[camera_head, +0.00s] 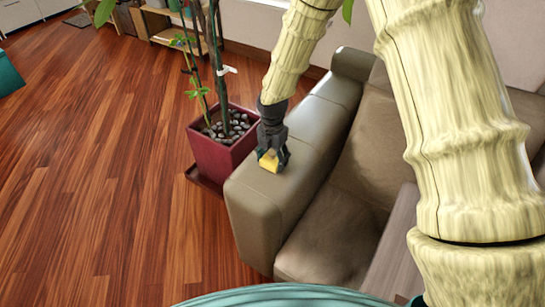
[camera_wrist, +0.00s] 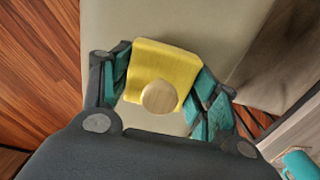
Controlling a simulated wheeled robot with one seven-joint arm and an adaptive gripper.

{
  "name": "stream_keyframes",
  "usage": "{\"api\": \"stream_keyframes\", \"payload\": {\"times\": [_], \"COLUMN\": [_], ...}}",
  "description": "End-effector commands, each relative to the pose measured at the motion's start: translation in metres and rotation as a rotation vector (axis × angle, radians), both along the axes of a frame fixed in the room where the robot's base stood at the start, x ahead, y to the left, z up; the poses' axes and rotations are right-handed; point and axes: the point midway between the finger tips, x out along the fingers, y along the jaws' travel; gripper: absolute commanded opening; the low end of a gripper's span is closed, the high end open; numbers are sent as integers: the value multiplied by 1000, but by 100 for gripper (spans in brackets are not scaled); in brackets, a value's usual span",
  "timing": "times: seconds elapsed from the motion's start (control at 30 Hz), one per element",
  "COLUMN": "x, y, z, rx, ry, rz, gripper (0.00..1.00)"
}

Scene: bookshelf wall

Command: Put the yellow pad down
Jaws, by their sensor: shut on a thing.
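The yellow pad (camera_head: 269,162) is between the fingers of my gripper (camera_head: 272,157), at the top of the sofa's left arm. In the wrist view the yellow pad (camera_wrist: 165,65) has a round pale knob (camera_wrist: 159,97) on it. My gripper's teal-padded fingers (camera_wrist: 160,88) close on its two sides. The beige sofa arm (camera_head: 270,200) lies right below the pad. I cannot tell whether the pad touches it.
A red plant pot (camera_head: 220,155) with stones and a tall plant stands close left of the sofa arm. The brown seat cushion (camera_head: 335,225) lies to the right. The wooden floor (camera_head: 90,180) at left is clear. A teal mug (camera_wrist: 300,165) shows at the wrist view's lower right.

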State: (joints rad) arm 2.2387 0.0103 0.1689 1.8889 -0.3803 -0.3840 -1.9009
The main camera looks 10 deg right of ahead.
Motion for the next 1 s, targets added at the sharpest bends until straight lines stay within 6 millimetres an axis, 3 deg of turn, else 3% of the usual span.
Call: {"api": "stream_keyframes", "payload": {"times": [0.37, 0.4, 0.5, 0.83, 1.0], "x": [0, 0, 0, 0, 1], "y": [0, 0, 0, 0, 0], "z": [-3, -3, -2, -2, 8], "rx": [1, 1, 1, 1, 2], "ry": [-1, -1, -1, -1, -2], "rz": [-1, -1, -1, -1, -1], "gripper": [38, 67, 82, 82, 82]}}
